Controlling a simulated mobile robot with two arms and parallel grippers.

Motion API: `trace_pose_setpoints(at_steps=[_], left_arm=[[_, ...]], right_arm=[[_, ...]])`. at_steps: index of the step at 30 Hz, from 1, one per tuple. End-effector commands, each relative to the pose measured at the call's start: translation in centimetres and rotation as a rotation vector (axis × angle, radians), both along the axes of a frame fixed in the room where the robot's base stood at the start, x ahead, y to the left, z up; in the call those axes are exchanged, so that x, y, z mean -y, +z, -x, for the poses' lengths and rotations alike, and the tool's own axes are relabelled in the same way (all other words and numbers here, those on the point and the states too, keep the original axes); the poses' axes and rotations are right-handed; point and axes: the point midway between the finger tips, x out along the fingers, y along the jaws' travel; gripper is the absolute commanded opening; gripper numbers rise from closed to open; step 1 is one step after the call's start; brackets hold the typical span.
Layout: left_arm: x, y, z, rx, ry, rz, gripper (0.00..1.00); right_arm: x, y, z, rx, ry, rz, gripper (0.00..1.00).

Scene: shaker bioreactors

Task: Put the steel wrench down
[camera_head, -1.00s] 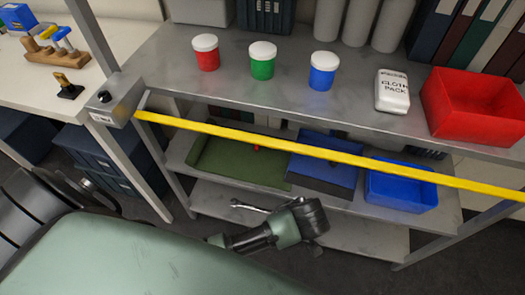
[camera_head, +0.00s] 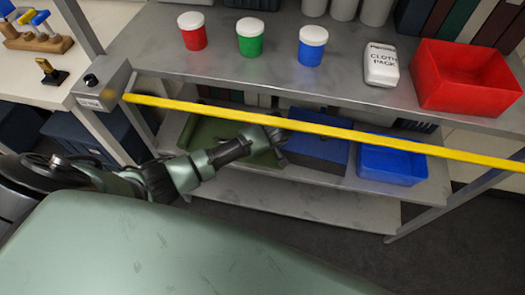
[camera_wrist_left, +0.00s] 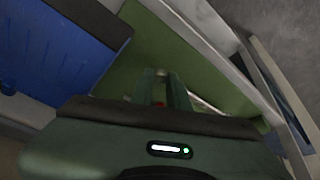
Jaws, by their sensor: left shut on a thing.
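My left gripper (camera_head: 277,138) reaches in under the yellow bar, over the green tray (camera_head: 205,135) on the middle shelf. In the left wrist view its two fingers (camera_wrist_left: 163,78) are close together above the green tray floor (camera_wrist_left: 215,70). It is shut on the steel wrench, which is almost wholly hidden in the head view. A thin pale strip (camera_wrist_left: 208,107) beside the fingers in the wrist view may be part of the wrench. Whether the wrench touches the tray cannot be told. My right gripper is not in view.
The yellow bar (camera_head: 340,132) crosses the shelf front above my left arm. A dark blue bin (camera_head: 318,150) and a brighter blue bin (camera_head: 392,165) stand right of the green tray.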

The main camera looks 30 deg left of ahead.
Motion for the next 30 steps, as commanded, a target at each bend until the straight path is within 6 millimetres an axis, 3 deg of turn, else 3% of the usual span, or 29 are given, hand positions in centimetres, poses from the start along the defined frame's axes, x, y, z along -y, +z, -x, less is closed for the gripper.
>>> trace_pose_setpoints(at_steps=[6,16,17,18,30], left_arm=[[0.0,-2.9,0.1,-0.003,0.000,-0.003,0.00],[0.0,-3.2,0.1,-0.002,0.000,-0.001,0.00],[0.0,-3.1,0.1,-0.002,-0.001,0.000,0.25],[0.0,-3.1,0.1,-0.002,-0.001,0.000,0.36],[0.1,-2.5,0.2,-0.002,-0.001,0.000,0.38]], right_arm=[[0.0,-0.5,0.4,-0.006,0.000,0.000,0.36],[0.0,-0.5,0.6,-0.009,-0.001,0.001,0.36],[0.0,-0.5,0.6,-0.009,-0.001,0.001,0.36],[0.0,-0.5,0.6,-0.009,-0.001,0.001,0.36],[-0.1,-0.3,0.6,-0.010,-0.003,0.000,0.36]])
